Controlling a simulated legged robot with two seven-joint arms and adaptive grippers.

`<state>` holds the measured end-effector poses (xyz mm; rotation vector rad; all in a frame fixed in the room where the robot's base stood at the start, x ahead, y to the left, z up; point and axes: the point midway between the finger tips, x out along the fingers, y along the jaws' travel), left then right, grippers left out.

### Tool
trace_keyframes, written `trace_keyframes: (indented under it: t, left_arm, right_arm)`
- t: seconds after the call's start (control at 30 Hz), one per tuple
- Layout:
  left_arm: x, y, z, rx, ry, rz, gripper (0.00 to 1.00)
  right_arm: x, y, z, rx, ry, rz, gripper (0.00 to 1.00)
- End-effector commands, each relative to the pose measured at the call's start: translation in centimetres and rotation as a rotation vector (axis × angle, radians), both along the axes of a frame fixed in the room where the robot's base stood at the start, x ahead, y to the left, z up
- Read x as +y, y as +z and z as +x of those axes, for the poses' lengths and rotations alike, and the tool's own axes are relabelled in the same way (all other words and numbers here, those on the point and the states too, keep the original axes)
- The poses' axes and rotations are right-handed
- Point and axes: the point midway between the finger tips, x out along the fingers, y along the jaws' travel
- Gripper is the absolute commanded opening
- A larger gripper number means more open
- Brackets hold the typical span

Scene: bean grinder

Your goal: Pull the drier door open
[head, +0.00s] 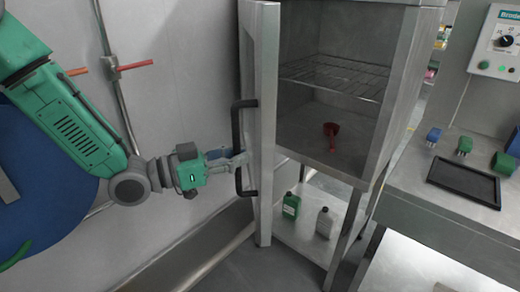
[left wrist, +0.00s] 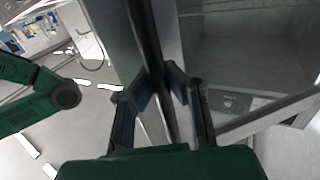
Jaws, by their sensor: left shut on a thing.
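The drier is a grey metal cabinet on legs, and its door (head: 263,120) stands swung wide open to the left, seen nearly edge-on in the head view. A dark vertical bar handle (head: 237,135) is on the door's outer face. My left gripper (head: 240,160) is at the lower half of this handle. In the left wrist view its fingers (left wrist: 160,88) are closed around the dark handle (left wrist: 150,40). The drier's interior (head: 320,120) is exposed, with a wire rack (head: 335,76) and a red scoop-like item (head: 331,135) inside. My right gripper is not in view.
A bench at right holds a black tray (head: 464,182) and small green and blue items. Pipes with red handles (head: 135,66) run along the left wall.

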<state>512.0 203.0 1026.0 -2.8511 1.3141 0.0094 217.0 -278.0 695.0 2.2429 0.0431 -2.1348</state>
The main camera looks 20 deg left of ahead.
Motion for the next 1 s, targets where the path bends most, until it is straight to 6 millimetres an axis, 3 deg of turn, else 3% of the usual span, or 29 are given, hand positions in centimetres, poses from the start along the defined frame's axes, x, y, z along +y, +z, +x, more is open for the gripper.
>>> trace_keyframes:
  t: [0.2,0.4,0.57,1.0]
  left_arm:
    - [5.8,0.2,-1.8,-0.001,0.003,-0.009,0.0]
    - [8.9,0.0,-2.6,-0.003,0.0,-0.011,0.0]
    - [10.0,-0.1,-2.8,-0.001,-0.001,-0.011,0.0]
    - [10.2,-0.2,-2.9,0.001,-0.004,-0.008,0.0]
  right_arm:
    - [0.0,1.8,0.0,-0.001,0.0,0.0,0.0]
    - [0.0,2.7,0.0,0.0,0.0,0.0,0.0]
    - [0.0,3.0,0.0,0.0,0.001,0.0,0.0]
    - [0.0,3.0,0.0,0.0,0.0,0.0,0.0]
